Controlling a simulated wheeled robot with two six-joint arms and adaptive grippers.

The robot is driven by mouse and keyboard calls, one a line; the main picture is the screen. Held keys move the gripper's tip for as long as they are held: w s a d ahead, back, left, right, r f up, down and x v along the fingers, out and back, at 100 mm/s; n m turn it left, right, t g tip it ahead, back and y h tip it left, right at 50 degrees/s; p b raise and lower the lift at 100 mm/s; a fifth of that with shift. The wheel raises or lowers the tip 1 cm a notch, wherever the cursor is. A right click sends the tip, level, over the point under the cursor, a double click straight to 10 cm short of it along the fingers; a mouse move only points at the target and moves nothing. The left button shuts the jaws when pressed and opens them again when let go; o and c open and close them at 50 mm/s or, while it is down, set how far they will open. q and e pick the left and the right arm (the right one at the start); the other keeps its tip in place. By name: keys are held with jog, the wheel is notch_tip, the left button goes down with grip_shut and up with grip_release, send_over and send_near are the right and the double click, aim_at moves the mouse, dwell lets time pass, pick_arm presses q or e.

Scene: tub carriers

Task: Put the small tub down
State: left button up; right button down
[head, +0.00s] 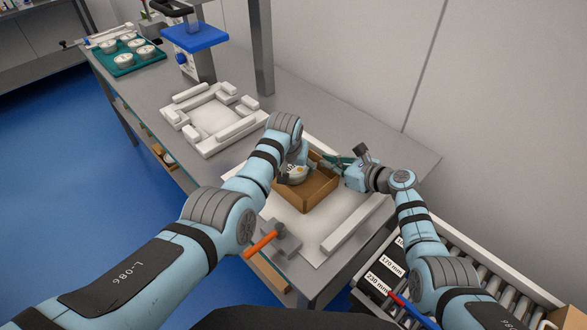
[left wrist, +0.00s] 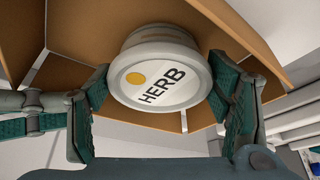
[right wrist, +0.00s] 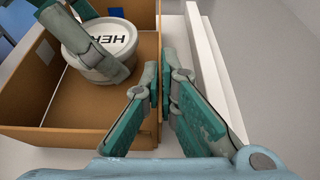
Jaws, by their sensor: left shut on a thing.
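The small tub (left wrist: 158,80) is white with a lid reading HERB and an orange dot. My left gripper (left wrist: 160,92) is shut on it, one finger on each side. In the head view the tub (head: 295,172) is over the open cardboard box (head: 318,194). In the right wrist view the tub (right wrist: 100,45) is inside the box walls as seen from above; whether it touches the floor I cannot tell.
White bars (head: 352,224) flank the box on the bench. A white frame of blocks (head: 212,117) stands further back. A teal tray (head: 127,58) holds several tubs. An orange-handled tool (head: 262,243) lies near the front edge. A roller conveyor (head: 480,275) is at lower right.

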pick_arm(q)
jog(key=shift+f, duration=0.3)
jog(key=shift+f, duration=0.1)
jog(key=o, duration=1.1)
jog(key=shift+o, duration=0.2)
jog(key=v, duration=0.7)
jog(key=shift+s+r, duration=0.15)
jog(key=shift+r, duration=0.2)
